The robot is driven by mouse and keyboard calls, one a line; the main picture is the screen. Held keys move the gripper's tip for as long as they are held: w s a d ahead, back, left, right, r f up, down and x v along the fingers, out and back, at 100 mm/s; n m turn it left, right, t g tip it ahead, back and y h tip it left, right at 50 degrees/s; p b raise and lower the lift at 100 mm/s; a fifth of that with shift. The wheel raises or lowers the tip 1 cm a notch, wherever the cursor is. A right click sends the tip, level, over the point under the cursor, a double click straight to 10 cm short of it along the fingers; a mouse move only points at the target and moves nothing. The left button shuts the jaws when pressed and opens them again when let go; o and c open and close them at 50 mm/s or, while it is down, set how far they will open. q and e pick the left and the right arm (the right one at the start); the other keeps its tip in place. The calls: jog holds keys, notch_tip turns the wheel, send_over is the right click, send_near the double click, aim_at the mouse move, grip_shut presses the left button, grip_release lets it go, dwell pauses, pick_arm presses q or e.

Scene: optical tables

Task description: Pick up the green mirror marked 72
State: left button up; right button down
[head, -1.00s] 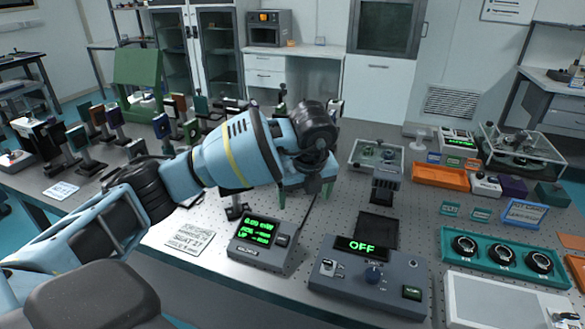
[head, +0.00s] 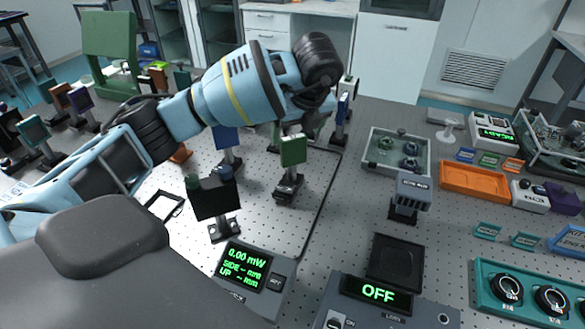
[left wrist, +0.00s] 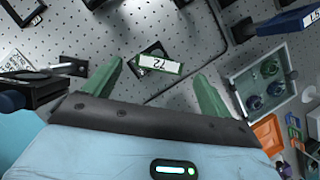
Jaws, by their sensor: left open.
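The green mirror (head: 293,150) stands upright on a black base on the optical table, right under my left gripper. In the left wrist view its top label, reading 72 (left wrist: 160,63), shows between the two green fingers. My left gripper (left wrist: 160,70) is open, with a finger to either side of the mirror in that view. The mirror looks a little beyond the fingertips, and I see no contact. In the head view the wrist hides most of the gripper (head: 312,117). My right gripper is not in view.
A dark mount (head: 214,197) stands left of the mirror, and blue mounts (head: 228,138) stand behind it. A power meter (head: 252,270) and an OFF control box (head: 378,292) are in front. A clear tray (head: 396,152) and an orange tray (head: 473,180) lie to the right.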

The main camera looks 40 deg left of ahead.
aim_at(292, 146)
pick_arm(q)
jog(key=shift+a+f, duration=0.1)
jog(key=shift+f, duration=0.3)
jog(key=shift+x, duration=3.4)
jog(key=shift+w+a, duration=0.1)
jog(key=shift+a, duration=0.05)
jog(key=shift+r, duration=0.1)
grip_shut()
jog(key=shift+r, duration=0.15)
